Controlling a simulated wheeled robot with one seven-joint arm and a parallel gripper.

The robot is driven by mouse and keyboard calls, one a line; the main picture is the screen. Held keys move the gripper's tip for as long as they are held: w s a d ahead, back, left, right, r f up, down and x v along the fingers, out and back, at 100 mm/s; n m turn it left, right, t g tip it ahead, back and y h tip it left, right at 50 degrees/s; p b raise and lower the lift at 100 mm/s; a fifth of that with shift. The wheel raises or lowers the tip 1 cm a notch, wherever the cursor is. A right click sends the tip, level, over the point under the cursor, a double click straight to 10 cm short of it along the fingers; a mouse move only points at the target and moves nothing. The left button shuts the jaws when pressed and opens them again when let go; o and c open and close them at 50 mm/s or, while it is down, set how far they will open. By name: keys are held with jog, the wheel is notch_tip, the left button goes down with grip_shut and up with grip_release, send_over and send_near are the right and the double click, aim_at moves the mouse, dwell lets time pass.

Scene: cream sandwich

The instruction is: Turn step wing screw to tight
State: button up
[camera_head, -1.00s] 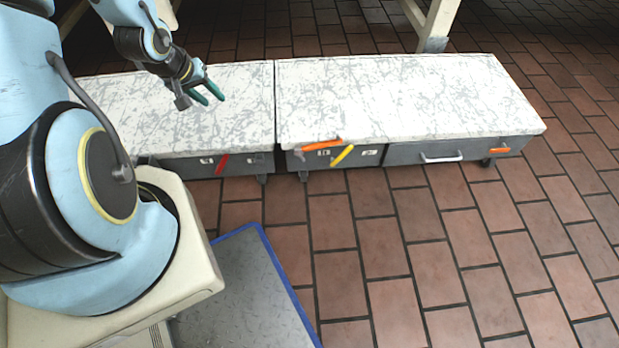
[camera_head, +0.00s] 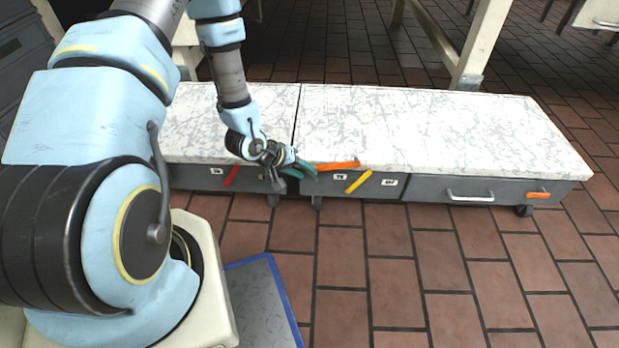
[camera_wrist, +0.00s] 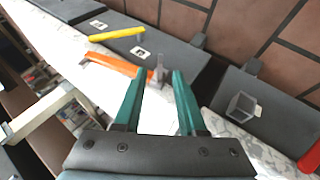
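The step is a long, low bench with a marbled white top (camera_head: 440,130) and grey front panels. An orange lever (camera_head: 338,165) lies along its front edge, just right of the gap between the two bench sections. In the wrist view the orange lever (camera_wrist: 115,62) ends at a small grey upright screw-like piece (camera_wrist: 159,70); I cannot tell for certain that this is the wing screw. My gripper (camera_head: 306,168) is at the lever's left end. In the wrist view my gripper's teal fingers (camera_wrist: 159,80) are open, with the grey piece between and beyond their tips; contact is not visible.
A yellow lever (camera_head: 358,182) and a red lever (camera_head: 232,175) sit on the front panels. A white handle (camera_head: 470,197) and an orange piece (camera_head: 538,194) are farther right. A blue-edged grey plate (camera_head: 262,295) lies on the floor.

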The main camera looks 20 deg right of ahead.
aim_at(309, 174)
jog(key=shift+b+x, duration=0.3)
jog(key=shift+x, duration=1.3)
grip_shut()
